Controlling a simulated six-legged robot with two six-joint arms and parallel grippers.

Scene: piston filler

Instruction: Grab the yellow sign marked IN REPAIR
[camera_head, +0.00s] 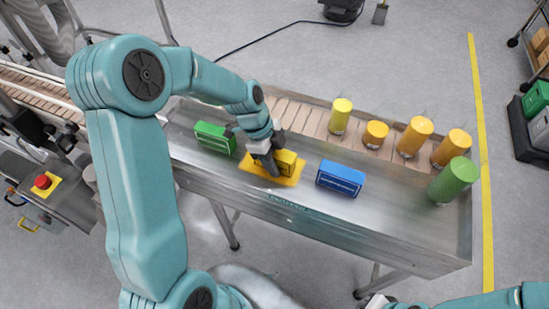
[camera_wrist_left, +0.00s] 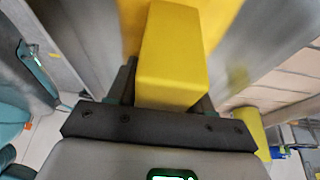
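The yellow sign (camera_head: 286,160) is a block over a flat yellow plate, on or just above the metal table; no lettering is readable. My left gripper (camera_head: 268,165) points down at it and hides part of it. In the left wrist view the yellow block (camera_wrist_left: 172,60) fills the space between the fingers (camera_wrist_left: 170,95), which lie against both its sides, so the gripper looks shut on it. I cannot tell if the sign is lifted. Of my right arm, a part shows at the bottom right edge; its fingers are not clear.
A green sign (camera_head: 215,137) stands left of the yellow one, a blue sign (camera_head: 340,178) right. Several yellow and orange cylinders (camera_head: 415,136) and a green cylinder (camera_head: 454,181) stand at the right. A conveyor (camera_head: 285,110) runs behind. A red button (camera_head: 42,182) is at far left.

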